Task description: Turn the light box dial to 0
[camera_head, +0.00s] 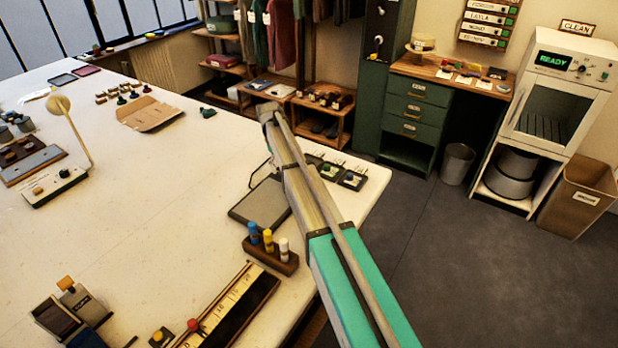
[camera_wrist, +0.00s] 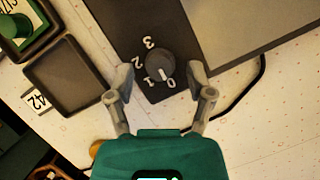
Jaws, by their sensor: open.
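The light box (camera_head: 258,202) is a flat dark-framed panel near the table's right edge in the head view. Its dial is hidden there behind my arm. In the wrist view, the round dark dial (camera_wrist: 160,62) sits on the light box's dark frame (camera_wrist: 118,22), with white numerals 3, 2, 1 and 0 around it. Its short white mark points down and slightly right, toward the 0; exact alignment is hard to tell. My gripper (camera_wrist: 161,79) is open, with one finger on each side of the dial and visible gaps between. My arm hides the gripper in the head view.
A black cable (camera_wrist: 245,98) runs beside the light box. A dark square tray (camera_wrist: 68,78) marked 42 lies left of the dial. A wooden block with several coloured pegs (camera_head: 270,256) stands in front of the light box. The table's middle (camera_head: 160,190) is clear.

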